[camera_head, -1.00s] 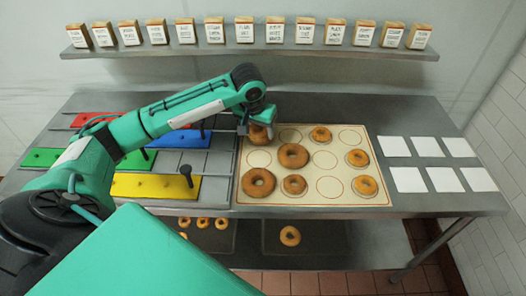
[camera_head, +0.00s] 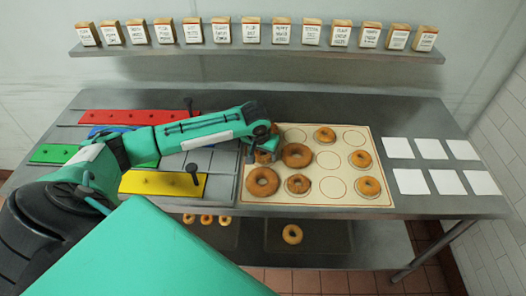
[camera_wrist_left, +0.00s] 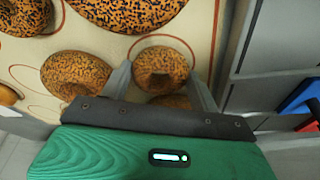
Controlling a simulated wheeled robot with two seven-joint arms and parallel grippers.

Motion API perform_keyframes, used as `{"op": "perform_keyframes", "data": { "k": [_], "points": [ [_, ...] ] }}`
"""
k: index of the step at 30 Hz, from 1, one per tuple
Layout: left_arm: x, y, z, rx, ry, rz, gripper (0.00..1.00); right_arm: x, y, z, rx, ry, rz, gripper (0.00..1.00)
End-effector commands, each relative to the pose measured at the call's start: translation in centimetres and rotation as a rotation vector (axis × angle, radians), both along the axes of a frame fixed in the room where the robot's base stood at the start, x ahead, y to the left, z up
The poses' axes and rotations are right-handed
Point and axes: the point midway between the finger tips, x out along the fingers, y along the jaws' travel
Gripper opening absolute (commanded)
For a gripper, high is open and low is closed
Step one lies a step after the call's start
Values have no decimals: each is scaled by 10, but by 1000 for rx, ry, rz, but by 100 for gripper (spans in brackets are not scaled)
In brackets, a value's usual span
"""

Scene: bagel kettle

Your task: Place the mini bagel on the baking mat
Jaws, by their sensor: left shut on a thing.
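My left gripper (camera_head: 268,147) is shut on a mini bagel (camera_head: 264,157) at the left part of the baking mat (camera_head: 333,204). The arm partly hides this bagel in the head view. In the left wrist view the speckled brown bagel (camera_wrist_left: 160,66) shows between the two fingers, over a printed circle; whether it touches the mat is unclear. Bigger bagels sit close by on the mat: one to the right (camera_head: 297,155) and one at the front left (camera_head: 262,181). Smaller bagels (camera_head: 325,135) sit in other circles. My right gripper is not in view.
Several white cards (camera_head: 411,181) lie right of the mat. Red (camera_head: 120,117) and yellow (camera_head: 160,184) panels with dark handles lie to its left. Trays with bagels (camera_head: 292,234) are on the lower shelf. Some circles on the mat are empty (camera_head: 333,187).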

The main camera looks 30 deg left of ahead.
Motion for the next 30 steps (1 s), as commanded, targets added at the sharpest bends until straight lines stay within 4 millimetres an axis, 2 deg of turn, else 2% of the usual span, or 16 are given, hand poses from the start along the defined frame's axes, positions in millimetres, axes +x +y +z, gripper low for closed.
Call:
{"op": "perform_keyframes", "data": {
  "k": [2,3,6,17,23,30],
  "points": [
    [0,0,-2,0,1,0,39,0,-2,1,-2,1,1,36],
    [0,0,-3,0,1,0,63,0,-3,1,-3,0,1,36],
    [0,0,-2,0,0,0,83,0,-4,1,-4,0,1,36],
    [0,0,2,0,-1,0,83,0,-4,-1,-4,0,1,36],
    [-8,-1,31,0,-4,-1,83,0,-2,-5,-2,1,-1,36],
    [-21,-3,82,0,-3,1,83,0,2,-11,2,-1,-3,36]
  ]
}}
